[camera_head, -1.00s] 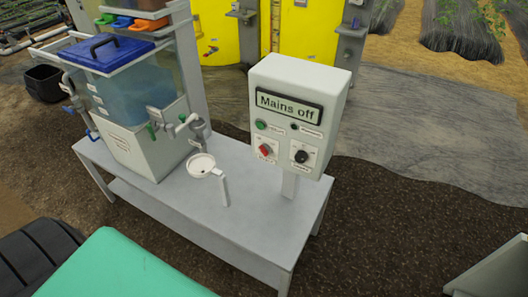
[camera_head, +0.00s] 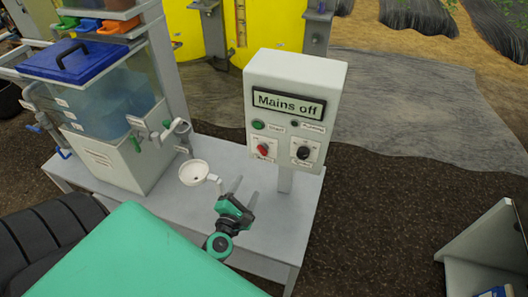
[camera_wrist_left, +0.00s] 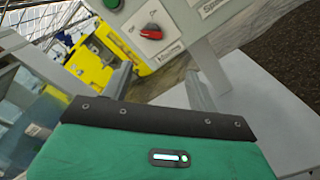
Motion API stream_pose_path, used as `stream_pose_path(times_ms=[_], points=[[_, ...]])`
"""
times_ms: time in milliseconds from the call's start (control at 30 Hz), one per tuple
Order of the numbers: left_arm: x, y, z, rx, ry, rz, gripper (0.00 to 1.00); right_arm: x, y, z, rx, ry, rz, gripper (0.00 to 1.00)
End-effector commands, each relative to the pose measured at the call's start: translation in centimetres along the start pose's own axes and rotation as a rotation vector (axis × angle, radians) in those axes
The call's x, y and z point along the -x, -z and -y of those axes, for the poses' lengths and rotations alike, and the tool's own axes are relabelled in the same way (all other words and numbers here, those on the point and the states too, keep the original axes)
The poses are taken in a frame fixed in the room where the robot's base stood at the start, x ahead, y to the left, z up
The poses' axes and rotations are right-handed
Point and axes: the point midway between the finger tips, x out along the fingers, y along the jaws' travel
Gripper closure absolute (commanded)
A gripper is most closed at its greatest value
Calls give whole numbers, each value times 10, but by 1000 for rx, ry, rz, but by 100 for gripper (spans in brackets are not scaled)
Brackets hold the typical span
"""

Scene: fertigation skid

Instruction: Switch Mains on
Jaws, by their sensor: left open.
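A white control box (camera_head: 292,110) stands on a post on the grey bench, its display reading "Mains off". The red Mains switch (camera_head: 263,149) sits at its lower left, below a green button (camera_head: 258,125). A black knob (camera_head: 303,152) is at the lower right. In the left wrist view the red switch (camera_wrist_left: 151,32) is near the top, its label below it. My left gripper (camera_head: 237,187) is open and empty, below and left of the box, apart from the switch. My right gripper is not in view.
A white funnel cup (camera_head: 194,173) stands on the bench (camera_head: 262,236) close left of my left gripper. A tank with a blue lid (camera_head: 86,60) stands farther left. A yellow tank (camera_head: 265,28) is behind. Open ground lies right of the box.

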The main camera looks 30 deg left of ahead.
Motion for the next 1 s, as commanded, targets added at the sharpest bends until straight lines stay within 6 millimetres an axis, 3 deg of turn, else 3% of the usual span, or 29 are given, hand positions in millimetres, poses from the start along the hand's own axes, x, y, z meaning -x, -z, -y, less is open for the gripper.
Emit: stream_pose_path(times_ms=[100, 267, 800, 1000], points=[[0, -8, -16, 60, -31, 7, 40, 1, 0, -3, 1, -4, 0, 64], [-12, -10, -19, 67, -35, 9, 40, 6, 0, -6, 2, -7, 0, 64], [-103, -10, -21, 62, -32, 9, 40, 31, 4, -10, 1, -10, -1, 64], [-128, -9, -21, 61, -32, 8, 40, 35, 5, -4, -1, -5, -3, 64]])
